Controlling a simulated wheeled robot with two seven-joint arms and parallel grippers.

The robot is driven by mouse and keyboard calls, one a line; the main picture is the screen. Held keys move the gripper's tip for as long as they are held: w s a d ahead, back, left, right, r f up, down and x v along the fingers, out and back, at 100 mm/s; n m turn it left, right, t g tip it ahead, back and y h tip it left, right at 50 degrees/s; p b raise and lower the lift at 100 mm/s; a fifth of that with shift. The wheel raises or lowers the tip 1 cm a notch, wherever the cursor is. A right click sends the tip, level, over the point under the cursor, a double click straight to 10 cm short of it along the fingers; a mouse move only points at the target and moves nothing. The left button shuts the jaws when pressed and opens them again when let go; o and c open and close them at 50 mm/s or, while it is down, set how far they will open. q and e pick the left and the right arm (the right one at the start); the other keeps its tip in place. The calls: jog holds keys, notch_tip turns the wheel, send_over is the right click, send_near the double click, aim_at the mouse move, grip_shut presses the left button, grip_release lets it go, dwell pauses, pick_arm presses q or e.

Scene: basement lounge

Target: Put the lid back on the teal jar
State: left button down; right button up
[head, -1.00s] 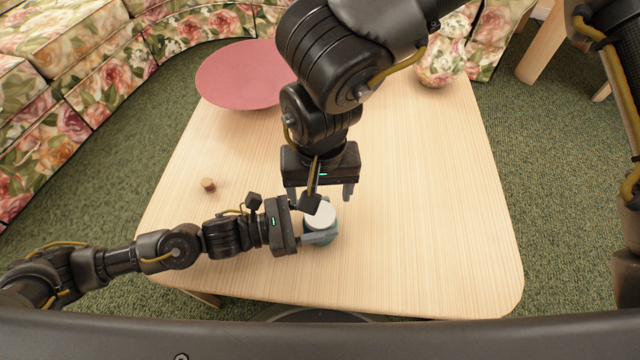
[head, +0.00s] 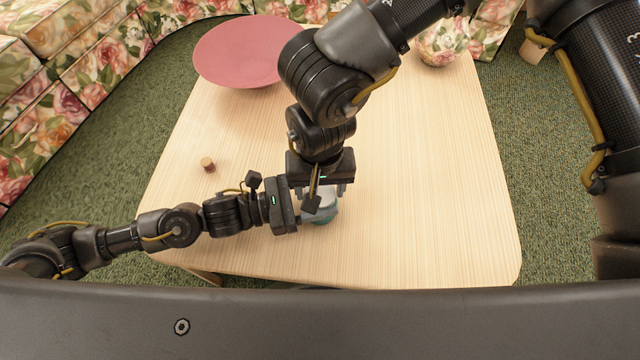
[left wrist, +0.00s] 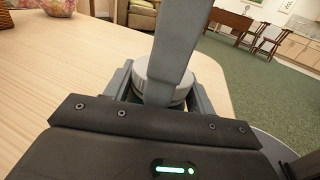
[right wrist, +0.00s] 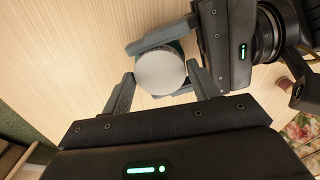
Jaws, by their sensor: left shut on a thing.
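The teal jar (head: 324,217) stands upright near the table's front edge. It is partly hidden by my grippers. The pale round lid (right wrist: 160,70) is on top of its mouth; it also shows in the left wrist view (left wrist: 160,78). I cannot tell whether it is fully seated. My left gripper (head: 318,222) is shut on the jar's body from the left. My right gripper (right wrist: 160,70) comes down from above, its fingers apart on either side of the lid. One right finger crosses in front of the lid in the left wrist view.
The wooden table (head: 420,200) is clear to the right of the jar. A small brown cork-like piece (head: 208,164) lies to the left. A wide pink bowl (head: 240,50) is at the back left and a floral round vase (head: 442,48) at the back right.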

jog(key=c, duration=0.7)
jog(key=m, duration=0.3)
jog(key=o, duration=1.1)
jog(key=shift+r, duration=0.15)
jog(key=shift+r, duration=2.15)
